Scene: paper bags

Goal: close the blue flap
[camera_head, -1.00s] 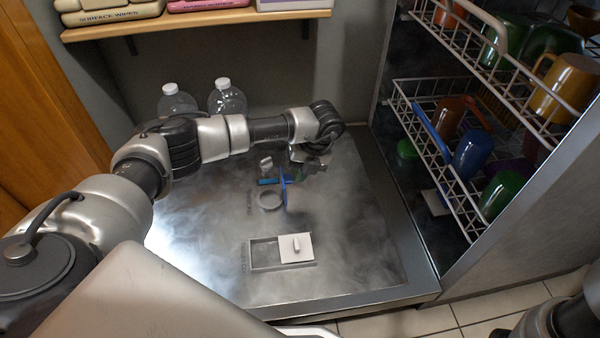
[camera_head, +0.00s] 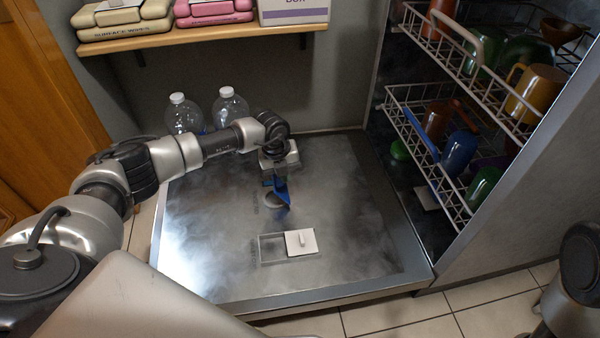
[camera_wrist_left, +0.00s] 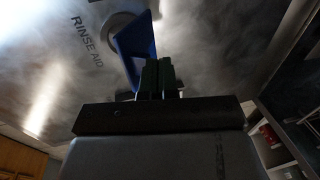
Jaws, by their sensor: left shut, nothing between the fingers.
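The blue flap (camera_head: 281,191) stands tilted up beside the round grey rinse-aid opening (camera_head: 273,201) on the steel door panel. It is partly hidden by my left gripper (camera_head: 277,178) in the head view. In the left wrist view the blue flap (camera_wrist_left: 135,45) is raised next to the round opening (camera_wrist_left: 117,24), with "RINSE AID" printed nearby. My left gripper's dark fingers (camera_wrist_left: 158,76) are shut and empty, close beside the flap. I cannot tell whether they touch it. My right gripper is out of view.
The lowered door (camera_head: 340,270) also carries a rectangular compartment with a white lid (camera_head: 301,242). Racks (camera_head: 425,135) with cups stand at the right. Two clear bottles (camera_head: 229,107) stand behind my left arm, below a shelf (camera_head: 200,36) with boxes.

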